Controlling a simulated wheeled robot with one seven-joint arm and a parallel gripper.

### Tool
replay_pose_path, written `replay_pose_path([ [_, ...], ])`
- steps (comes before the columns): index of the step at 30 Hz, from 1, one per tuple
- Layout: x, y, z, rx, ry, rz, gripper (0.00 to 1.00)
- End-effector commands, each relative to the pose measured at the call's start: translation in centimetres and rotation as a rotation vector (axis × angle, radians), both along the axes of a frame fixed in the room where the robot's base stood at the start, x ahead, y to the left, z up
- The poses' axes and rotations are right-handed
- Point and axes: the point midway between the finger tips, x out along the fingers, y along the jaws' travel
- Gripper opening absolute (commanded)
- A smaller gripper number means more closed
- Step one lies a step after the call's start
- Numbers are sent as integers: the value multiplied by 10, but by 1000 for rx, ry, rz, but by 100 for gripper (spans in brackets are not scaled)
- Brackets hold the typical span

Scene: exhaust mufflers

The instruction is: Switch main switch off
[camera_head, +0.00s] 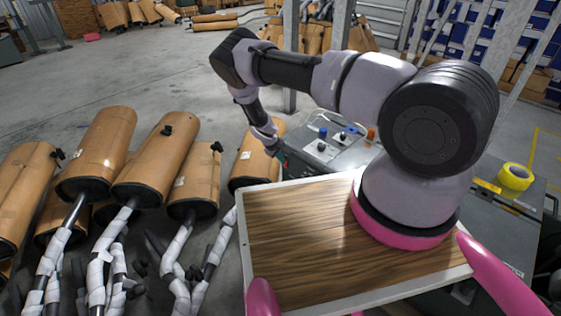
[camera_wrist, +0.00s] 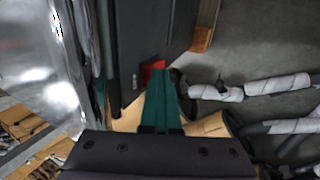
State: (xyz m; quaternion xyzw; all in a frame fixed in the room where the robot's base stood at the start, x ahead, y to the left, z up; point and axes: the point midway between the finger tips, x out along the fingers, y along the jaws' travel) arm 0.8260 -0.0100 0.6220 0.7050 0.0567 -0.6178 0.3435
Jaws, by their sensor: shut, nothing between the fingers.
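The main switch appears as a small red part (camera_wrist: 152,68) on the side of a dark grey cabinet, directly beyond my fingertips in the wrist view. My gripper (camera_wrist: 162,88) has teal fingers that are closed together and hold nothing. The fingertips overlap the lower edge of the red part, and I cannot tell whether they touch it. In the head view my gripper (camera_head: 279,150) points down beside the left edge of the grey control cabinet (camera_head: 345,158). The switch's position, on or off, is not readable.
Wrapped brown mufflers (camera_head: 152,160) with pipes lie on the floor at left, one close behind my gripper. Knobs (camera_head: 322,146) stand on the cabinet top. A wood-topped board (camera_head: 330,240) fills the front. A yellow tape roll (camera_head: 515,176) lies at right.

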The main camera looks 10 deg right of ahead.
Motion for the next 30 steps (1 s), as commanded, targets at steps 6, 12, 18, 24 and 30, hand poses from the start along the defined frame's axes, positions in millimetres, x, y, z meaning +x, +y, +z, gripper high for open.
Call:
replay_pose_path([
  [6, 1, -1, 1, -3, -1, 1, 0],
  [12, 1, -2, 10, -2, -2, 0, 0],
  [18, 1, -1, 17, -2, -2, 0, 0],
  [24, 0, -1, 16, -2, -1, 1, 0],
  [30, 0, 1, 17, -2, -1, 1, 0],
])
